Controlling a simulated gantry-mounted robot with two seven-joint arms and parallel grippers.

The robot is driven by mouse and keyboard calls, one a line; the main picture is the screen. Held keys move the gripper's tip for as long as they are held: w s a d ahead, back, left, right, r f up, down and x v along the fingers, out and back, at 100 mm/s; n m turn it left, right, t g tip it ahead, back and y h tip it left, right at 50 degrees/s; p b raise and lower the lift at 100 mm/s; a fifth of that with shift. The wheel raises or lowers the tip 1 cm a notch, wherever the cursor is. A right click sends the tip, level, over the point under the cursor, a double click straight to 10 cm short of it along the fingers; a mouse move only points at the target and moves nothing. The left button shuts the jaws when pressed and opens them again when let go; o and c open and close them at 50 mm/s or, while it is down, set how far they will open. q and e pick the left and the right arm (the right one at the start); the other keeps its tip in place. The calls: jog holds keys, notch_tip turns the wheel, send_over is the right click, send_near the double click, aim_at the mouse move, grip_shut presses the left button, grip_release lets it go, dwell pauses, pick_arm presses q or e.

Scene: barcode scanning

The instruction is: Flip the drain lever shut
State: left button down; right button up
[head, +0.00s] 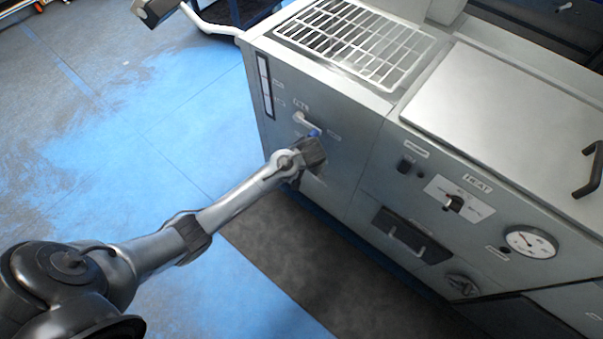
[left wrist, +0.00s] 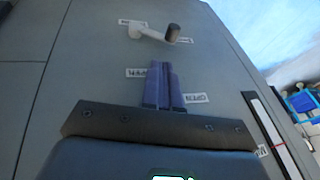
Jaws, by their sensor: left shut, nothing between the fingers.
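The drain lever (head: 306,121) is a short pale handle on the grey front panel of the machine, below a small label. In the left wrist view the lever (left wrist: 152,35) shows a pale hub at its left and a dark round knob at its right, with small labels around it. My left gripper (head: 314,135) is at the panel just below the lever in the head view. Its blue-purple fingers (left wrist: 163,84) are shut together with nothing between them, and appear apart from the lever in the wrist view. Contact with the panel cannot be told. My right gripper is out of view.
The machine has a wire rack (head: 352,42) and a flat metal lid (head: 515,105) on top. A heat knob (head: 454,203), a round gauge (head: 530,242) and a drawer-like handle (head: 408,240) are on its front. A dark mat (head: 300,260) lies before it. Blue floor at left is clear.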

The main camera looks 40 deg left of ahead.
pick_arm(q)
jog(key=a+b+x, duration=0.2)
jog(key=b+x, duration=0.6)
jog(key=x, duration=0.5)
jog(key=shift+b, duration=0.35)
